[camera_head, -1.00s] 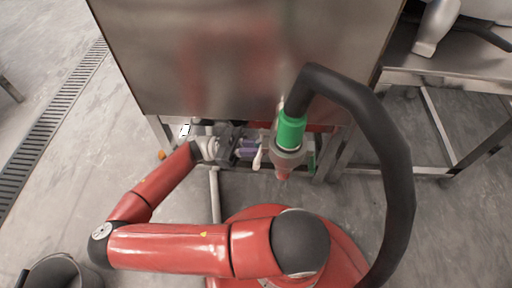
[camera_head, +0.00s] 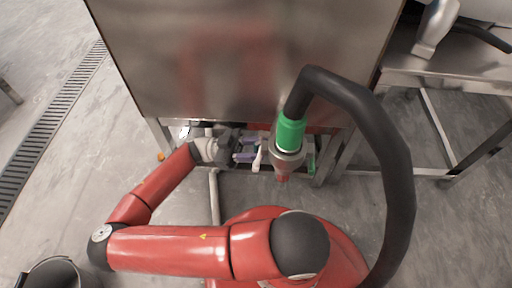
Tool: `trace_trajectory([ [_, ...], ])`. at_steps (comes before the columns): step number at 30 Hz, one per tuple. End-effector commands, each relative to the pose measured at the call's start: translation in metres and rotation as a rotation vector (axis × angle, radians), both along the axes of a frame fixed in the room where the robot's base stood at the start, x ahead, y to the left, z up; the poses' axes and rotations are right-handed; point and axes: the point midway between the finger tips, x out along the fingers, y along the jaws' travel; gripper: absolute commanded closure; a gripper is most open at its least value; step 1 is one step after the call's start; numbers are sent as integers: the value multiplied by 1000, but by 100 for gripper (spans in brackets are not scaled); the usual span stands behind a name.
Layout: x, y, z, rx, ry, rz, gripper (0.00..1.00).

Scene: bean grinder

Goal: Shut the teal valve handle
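My gripper (camera_head: 244,150) reaches under the front edge of the steel cabinet, to the left of a pipe fitting. Two small purplish bars show at its end, but they are too small to tell whether the fingers are apart. A pale lever (camera_head: 258,157) stands just right of them. I cannot tell if it touches the gripper. A narrow green-teal piece (camera_head: 311,152) stands upright right of the fitting and may be the teal valve handle. It is partly hidden by the fitting, and the gripper is apart from it.
The steel cabinet (camera_head: 240,60) overhangs the gripper. A thick black hose (camera_head: 395,170) with a green collar (camera_head: 290,133) hangs down in front, right of the gripper. A steel table (camera_head: 450,75) stands at the right. A dark bucket (camera_head: 60,272) is at the lower left.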

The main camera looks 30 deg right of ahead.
Motion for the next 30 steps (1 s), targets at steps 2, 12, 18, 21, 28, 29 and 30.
trace_trajectory([
  [2,5,4,-3,0,0,1,65],
  [12,42,40,-24,1,0,3,65],
  [18,50,49,-29,0,0,1,65],
  [21,51,50,-30,0,0,1,65],
  [28,51,49,-29,0,0,1,65],
  [29,51,49,-29,0,0,1,65],
  [30,50,49,-29,0,0,1,65],
])
